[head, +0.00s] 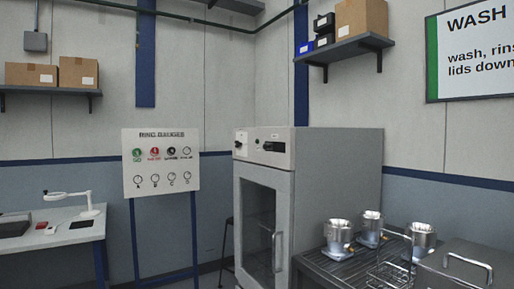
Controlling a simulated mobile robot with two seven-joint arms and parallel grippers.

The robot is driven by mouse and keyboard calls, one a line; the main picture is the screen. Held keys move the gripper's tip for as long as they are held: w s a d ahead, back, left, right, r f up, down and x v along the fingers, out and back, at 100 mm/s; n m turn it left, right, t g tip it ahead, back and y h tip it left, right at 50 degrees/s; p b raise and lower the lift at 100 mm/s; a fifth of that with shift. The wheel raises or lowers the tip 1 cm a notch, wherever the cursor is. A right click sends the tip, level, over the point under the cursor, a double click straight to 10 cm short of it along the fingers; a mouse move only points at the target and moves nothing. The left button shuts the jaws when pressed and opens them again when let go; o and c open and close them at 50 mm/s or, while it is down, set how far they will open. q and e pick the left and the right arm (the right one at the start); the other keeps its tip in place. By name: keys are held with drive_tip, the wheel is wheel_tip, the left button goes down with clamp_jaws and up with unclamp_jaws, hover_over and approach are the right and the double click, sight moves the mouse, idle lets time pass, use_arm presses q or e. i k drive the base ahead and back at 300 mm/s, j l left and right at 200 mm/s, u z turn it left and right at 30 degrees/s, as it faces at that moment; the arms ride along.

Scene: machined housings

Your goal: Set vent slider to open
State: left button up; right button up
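A tall grey cabinet (335,175) with a glass door (257,225) stands right of centre. On its upper front panel is a dark slot-like fitting (274,146) that may be the vent slider; it is too small to tell its position. A white plate with a small dark control (240,143) sits left of it on the same panel. The door looks shut, with a vertical handle (278,252). Neither of my grippers is in view.
A ring gauge board (161,162) stands left of the cabinet. A bench (60,237) with a lamp (80,205) is at far left. A dark rack table (345,270) at right holds metal housings (338,236) and a lidded grey box (460,268). Shelves hold cardboard boxes (361,18).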

sight(269, 146)
drive_tip(key=i+j, duration=0.15)
drive_tip(key=i, duration=0.45)
drive_tip(key=i+j+u, duration=0.15)
drive_tip(key=i, duration=0.45)
drive_tip(key=i+j, duration=0.1)
drive_tip(key=i, duration=0.5)
